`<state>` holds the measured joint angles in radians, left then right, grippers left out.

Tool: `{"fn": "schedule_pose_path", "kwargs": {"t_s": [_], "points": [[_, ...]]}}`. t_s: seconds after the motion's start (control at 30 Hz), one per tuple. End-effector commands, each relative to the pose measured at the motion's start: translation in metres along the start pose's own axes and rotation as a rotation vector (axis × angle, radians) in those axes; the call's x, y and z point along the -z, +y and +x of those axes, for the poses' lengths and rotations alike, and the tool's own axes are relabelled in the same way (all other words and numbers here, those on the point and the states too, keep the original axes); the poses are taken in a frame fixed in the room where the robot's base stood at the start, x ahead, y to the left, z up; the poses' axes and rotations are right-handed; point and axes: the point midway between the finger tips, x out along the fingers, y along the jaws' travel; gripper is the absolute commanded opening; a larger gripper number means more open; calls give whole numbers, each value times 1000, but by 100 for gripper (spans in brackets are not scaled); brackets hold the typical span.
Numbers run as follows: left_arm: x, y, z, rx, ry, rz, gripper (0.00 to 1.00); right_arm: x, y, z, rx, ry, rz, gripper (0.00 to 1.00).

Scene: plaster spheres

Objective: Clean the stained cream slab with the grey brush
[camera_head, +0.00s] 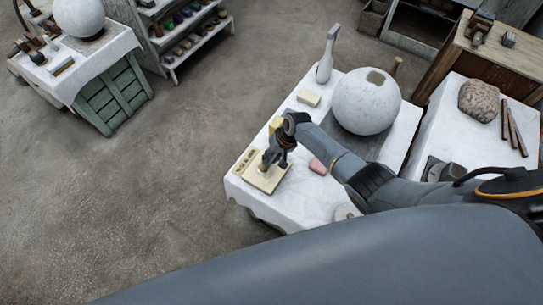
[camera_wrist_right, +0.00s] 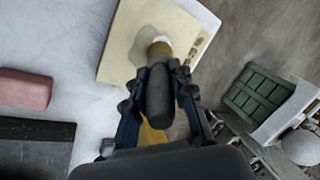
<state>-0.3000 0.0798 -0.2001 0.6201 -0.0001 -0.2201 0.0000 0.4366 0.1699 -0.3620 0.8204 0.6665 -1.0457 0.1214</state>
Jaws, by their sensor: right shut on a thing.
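The cream slab (camera_head: 270,184) lies flat near the front left corner of the white-covered table. In the right wrist view the slab (camera_wrist_right: 125,45) shows a greyish smudge around the brush tip and small dark marks along its right edge. My right gripper (camera_head: 268,160) is over the slab, shut on the grey brush (camera_wrist_right: 159,98). The brush has a dark grey handle, a tan band and a pale tip. The tip is at the slab's face; I cannot tell whether it touches. The gripper hides much of the brush in the head view. My left gripper is not in view.
A large plaster sphere (camera_head: 366,101), a pale bottle-shaped piece (camera_head: 328,54), a cream block (camera_head: 309,98) and a pink block (camera_head: 318,166) are on the same table. A side table with a brown stone (camera_head: 479,100) stands right. Open floor (camera_head: 150,190) lies left.

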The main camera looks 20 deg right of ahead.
Motion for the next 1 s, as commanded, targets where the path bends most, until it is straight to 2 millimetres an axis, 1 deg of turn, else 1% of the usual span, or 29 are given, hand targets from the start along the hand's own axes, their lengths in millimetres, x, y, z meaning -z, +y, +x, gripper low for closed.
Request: {"fn": "schedule_pose_path", "kwargs": {"t_s": [0.2,0.37,0.6,0.87,1.0], "points": [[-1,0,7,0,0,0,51,9,9,-2,0,3,2,0],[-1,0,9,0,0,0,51,12,12,-4,-1,1,1,0],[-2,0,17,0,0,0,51,21,20,-5,-1,2,0,0],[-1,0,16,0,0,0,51,21,20,-6,-1,1,0,0],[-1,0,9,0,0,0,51,20,16,-11,0,0,0,0]]}}
